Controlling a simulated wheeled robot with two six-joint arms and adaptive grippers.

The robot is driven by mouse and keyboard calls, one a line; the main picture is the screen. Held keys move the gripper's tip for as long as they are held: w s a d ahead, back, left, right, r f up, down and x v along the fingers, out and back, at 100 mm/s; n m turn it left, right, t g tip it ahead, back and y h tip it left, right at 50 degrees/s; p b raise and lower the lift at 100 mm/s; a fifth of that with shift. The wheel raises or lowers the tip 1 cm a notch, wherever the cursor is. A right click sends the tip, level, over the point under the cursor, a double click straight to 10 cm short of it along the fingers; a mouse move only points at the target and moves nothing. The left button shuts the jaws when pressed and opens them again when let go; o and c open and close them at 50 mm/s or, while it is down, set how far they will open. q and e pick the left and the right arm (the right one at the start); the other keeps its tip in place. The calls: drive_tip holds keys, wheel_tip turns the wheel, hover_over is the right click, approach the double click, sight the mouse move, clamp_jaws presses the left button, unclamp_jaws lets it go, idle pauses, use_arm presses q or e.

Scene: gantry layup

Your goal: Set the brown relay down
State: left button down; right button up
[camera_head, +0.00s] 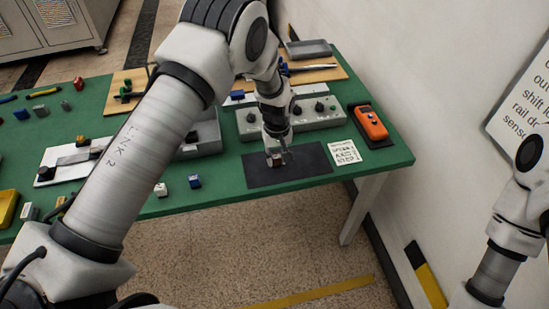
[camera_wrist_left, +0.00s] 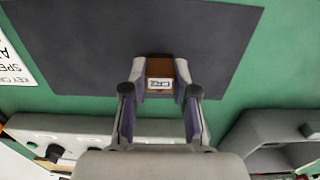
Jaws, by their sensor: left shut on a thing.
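The brown relay (camera_wrist_left: 159,72) is a small block with a white label reading CR2. In the left wrist view it sits between the two fingers of my left gripper (camera_wrist_left: 160,95), which is shut on it. In the head view the relay (camera_head: 276,160) and my left gripper (camera_head: 278,155) are over the dark mat (camera_head: 310,168) on the green table. I cannot tell whether the relay touches the mat. My right gripper is not in view; only part of my right arm shows at the right edge.
A grey control box (camera_head: 292,118) with knobs stands behind the mat. An orange handheld device (camera_head: 370,122) and a white note card (camera_head: 345,152) lie to its right. A blue block (camera_head: 195,181) and a white-sided block (camera_head: 161,189) are to its left. Bare mat surrounds the relay.

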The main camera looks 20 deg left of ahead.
sight(277, 156)
use_arm(q)
drive_tip(key=shift+w+a+f, duration=0.1)
drive_tip(key=shift+w+f, duration=0.1)
drive_tip(key=shift+f, duration=0.1)
drive_tip(key=c, duration=0.9)
unclamp_jaws()
drive_tip(key=shift+r, duration=0.1)
drive_tip(key=shift+d+r, duration=0.1)
drive_tip(key=shift+d, duration=0.1)
drive_tip(key=shift+a+r, duration=0.1)
drive_tip(key=shift+r, duration=0.3)
wheel_tip(277, 156, up, 11)
drive_tip(key=b, duration=0.2)
drive_tip(key=shift+r, duration=0.2)
